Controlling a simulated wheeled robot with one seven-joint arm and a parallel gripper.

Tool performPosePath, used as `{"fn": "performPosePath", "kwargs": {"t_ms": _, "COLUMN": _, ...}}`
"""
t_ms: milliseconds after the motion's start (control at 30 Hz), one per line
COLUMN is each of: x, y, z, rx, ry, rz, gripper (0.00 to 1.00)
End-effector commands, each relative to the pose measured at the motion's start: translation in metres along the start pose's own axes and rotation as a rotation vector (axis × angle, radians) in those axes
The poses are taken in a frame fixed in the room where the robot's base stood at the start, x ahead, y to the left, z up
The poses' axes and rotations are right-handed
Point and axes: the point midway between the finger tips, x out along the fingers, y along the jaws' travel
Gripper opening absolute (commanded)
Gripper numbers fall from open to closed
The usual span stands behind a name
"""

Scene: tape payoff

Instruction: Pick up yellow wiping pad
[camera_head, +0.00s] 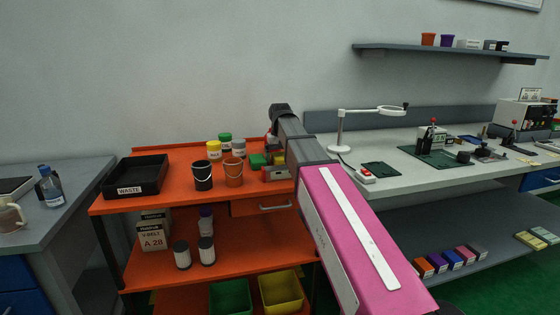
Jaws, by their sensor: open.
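I cannot make out the yellow wiping pad for certain. A small yellowish patch (279,160) shows beside a green block (258,160) on the orange cart's top (185,180), right against my arm. It is too small and partly covered to identify. My arm reaches from the lower right over the cart's right end, with its dark far joint above the small things there. My gripper does not show; my arm hides that area.
A black waste tray (137,190), a black bucket (203,180), an orange bucket (234,177) and lidded jars stand on the cart. A grey workbench (400,170) with a white magnifier lamp (341,128) is to the right. A grey counter (62,190) is at left.

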Motion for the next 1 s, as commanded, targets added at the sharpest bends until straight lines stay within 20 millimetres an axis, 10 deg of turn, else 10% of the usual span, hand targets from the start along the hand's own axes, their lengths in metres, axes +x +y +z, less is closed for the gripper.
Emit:
{"fn": "performPosePath", "kwargs": {"t_ms": 167, "x": 0.000, "y": 0.000, "z": 0.000, "rx": 0.000, "ry": 0.000, "rz": 0.000, "gripper": 0.88}}
{"fn": "performPosePath", "kwargs": {"t_ms": 333, "x": -0.001, "y": 0.000, "z": 0.000, "rx": 0.000, "ry": 0.000, "rz": 0.000, "gripper": 0.39}}
{"fn": "performPosePath", "kwargs": {"t_ms": 1000, "x": -0.032, "y": 0.000, "z": -0.001, "rx": 0.000, "ry": 0.002, "rz": 0.000, "gripper": 0.35}}
